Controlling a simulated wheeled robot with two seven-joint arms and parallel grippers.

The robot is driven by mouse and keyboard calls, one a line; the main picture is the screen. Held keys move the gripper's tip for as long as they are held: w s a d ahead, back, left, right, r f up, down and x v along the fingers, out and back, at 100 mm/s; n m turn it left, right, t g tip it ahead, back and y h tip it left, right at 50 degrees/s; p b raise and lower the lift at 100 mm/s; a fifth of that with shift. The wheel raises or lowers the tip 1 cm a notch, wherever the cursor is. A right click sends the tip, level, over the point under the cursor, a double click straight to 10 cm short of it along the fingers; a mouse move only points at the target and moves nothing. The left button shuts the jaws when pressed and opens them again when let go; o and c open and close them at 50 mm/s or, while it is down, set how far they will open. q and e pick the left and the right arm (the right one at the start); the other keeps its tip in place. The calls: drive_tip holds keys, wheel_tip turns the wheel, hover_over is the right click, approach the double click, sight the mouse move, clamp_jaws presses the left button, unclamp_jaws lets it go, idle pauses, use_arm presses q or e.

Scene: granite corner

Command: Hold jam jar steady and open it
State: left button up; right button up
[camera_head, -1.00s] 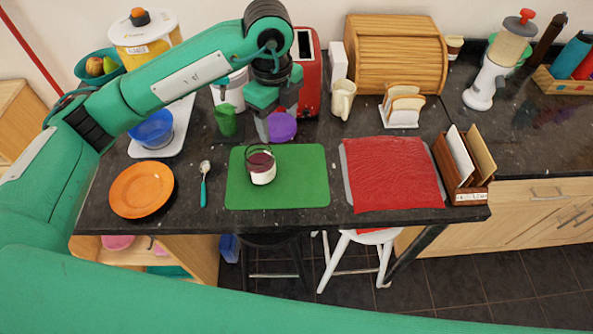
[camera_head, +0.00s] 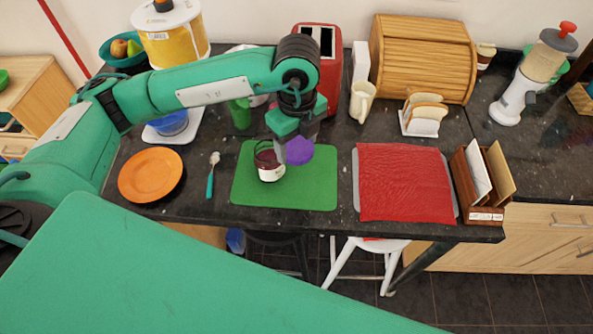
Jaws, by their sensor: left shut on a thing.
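The jam jar (camera_head: 270,170) stands upright on the green cutting board (camera_head: 310,193). It is clear glass with dark jam and a pale label, and its top looks open. My left gripper (camera_head: 284,150) is just behind and right of the jar, pointing down. It is shut on a round purple lid (camera_head: 299,151), held above the board's far part, apart from the jar as far as I can tell. The gripper's fingertips are partly hidden. My right gripper is not in view.
An orange plate (camera_head: 151,173) and a teal-handled spoon (camera_head: 212,178) lie left of the board. A red mat (camera_head: 405,185) lies right. Behind stand a green cup (camera_head: 240,113), a red toaster (camera_head: 330,65), a cream mug (camera_head: 362,100) and a toast rack (camera_head: 422,124).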

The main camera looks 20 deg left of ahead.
use_arm(q)
drive_tip(key=p, duration=0.2)
hover_over(297, 183)
wheel_tip(297, 183, down, 8)
drive_tip(key=shift+f, duration=0.1)
wheel_tip(297, 183, down, 4)
drive_tip(key=shift+f+p, duration=0.1)
drive_tip(key=shift+p, duration=0.2)
drive_tip(key=shift+f, duration=0.15)
drive_tip(key=shift+f, duration=0.25)
drive_tip(key=o, duration=1.1)
drive_tip(key=shift+r, duration=0.1)
